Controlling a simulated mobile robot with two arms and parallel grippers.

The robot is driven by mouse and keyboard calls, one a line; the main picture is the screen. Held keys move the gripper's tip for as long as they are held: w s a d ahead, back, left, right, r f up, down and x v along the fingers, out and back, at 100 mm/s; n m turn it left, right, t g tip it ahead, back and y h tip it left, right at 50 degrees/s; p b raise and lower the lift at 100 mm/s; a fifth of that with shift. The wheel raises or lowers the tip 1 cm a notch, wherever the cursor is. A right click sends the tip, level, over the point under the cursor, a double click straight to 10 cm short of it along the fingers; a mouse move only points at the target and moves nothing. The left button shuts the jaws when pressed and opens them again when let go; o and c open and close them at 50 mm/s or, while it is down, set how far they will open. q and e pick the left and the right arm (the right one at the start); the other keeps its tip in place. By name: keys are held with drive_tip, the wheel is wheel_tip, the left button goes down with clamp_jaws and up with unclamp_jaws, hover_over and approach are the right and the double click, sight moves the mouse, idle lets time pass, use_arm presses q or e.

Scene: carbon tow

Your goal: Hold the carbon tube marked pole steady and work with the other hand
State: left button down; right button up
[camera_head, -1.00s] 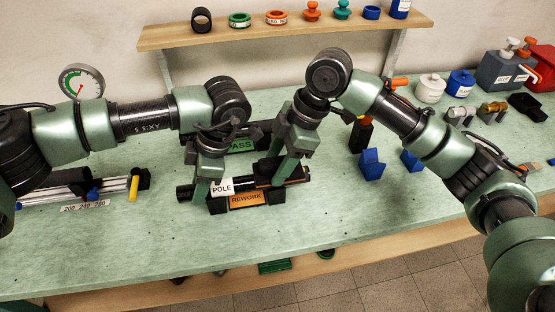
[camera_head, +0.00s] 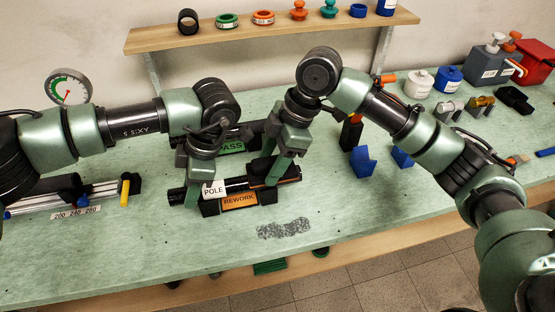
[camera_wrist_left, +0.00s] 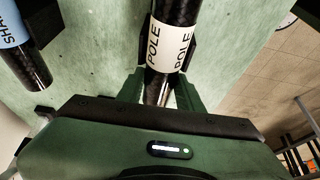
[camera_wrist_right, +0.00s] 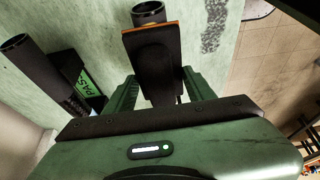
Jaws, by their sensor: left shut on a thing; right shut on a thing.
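The black carbon tube marked POLE (camera_head: 213,188) lies across the black stand with the orange REWORK label (camera_head: 238,201). Its white band also shows in the left wrist view (camera_wrist_left: 168,45). My left gripper (camera_head: 192,188) is shut on the tube by this band, near its left end. My right gripper (camera_head: 268,168) is shut on a flat black block with an orange edge, which lies against the tube's right part; the block shows in the right wrist view (camera_wrist_right: 155,60). The far side of the tube under the block is hidden.
Behind stands a rack with the green PASS label (camera_head: 232,147), holding another black tube (camera_wrist_right: 30,62). A grey speckled patch (camera_head: 285,228) lies on the bench in front. Blue blocks (camera_head: 363,160) stand at right; a measuring rail (camera_head: 90,200) is at left.

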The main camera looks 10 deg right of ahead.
use_arm(q)
drive_tip(key=shift+s+d+f, duration=0.1)
drive_tip(key=shift+s+f, duration=0.1)
use_arm(e)
drive_tip(key=shift+s+a, duration=0.1)
drive_tip(key=shift+a, duration=0.55)
drive_tip(key=shift+d+r, duration=0.15)
drive_tip(key=shift+d, duration=1.65)
drive_tip(key=shift+a+f, duration=0.15)
drive_tip(key=shift+a, duration=0.75)
drive_tip(key=shift+a+f, duration=0.1)
drive_tip(key=shift+a, duration=0.75)
use_arm(q)
drive_tip(key=shift+w, duration=0.1)
use_arm(e)
drive_tip(key=shift+r, duration=2.6)
